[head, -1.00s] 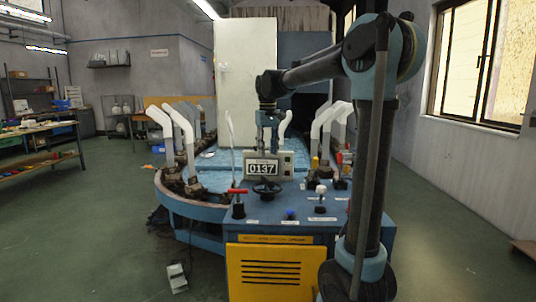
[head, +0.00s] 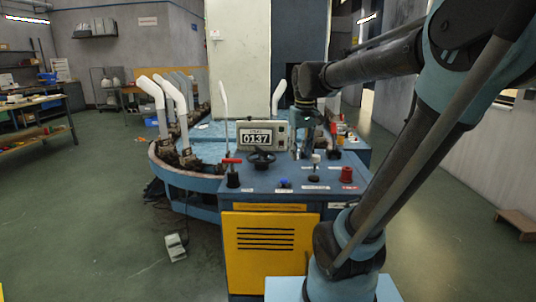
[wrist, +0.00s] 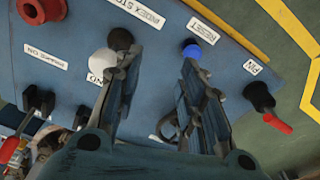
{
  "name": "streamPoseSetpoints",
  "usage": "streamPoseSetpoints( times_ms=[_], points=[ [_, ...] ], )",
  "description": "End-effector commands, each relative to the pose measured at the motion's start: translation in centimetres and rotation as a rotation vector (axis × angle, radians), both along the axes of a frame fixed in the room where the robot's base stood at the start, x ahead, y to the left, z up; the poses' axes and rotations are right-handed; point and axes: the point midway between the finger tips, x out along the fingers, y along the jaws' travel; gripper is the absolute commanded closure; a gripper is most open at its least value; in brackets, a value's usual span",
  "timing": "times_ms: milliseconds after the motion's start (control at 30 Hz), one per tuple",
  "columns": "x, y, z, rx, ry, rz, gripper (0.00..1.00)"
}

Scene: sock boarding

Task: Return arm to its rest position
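My arm reaches in from the right in the head view, and my gripper (head: 305,128) hangs over the right part of the blue console (head: 272,184), beside the counter display (head: 262,137) reading 0137. In the wrist view my gripper (wrist: 155,55) is open. Its two fingers stand apart with nothing between them but the blue panel surface. The white knob (wrist: 104,62) shows behind the left finger, and the blue button (wrist: 192,51) lies near the tip of the right finger. Part of the panel is hidden behind the gripper.
A red-handled lever (head: 232,172) and a red knob (head: 347,175) stand on the console. White sock forms (head: 152,90) ring the blue machine at left. A tall pale panel (head: 239,70) stands behind. A foot pedal (head: 175,246) lies on the otherwise clear floor at left.

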Motion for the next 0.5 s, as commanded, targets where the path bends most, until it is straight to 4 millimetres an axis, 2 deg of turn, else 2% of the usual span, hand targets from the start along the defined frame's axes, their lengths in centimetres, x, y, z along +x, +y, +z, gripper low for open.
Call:
streamPoseSetpoints(
  times_ms=[33,200,500],
  points=[
    [-1.4,-0.9,-1.0,0.001,-0.006,-0.019,0.63],
    [-5.3,-3.1,-4.4,0.006,-0.029,-0.073,0.63],
    [-11.9,-6.0,-11.4,0.012,-0.068,-0.17,0.63]
  ],
)
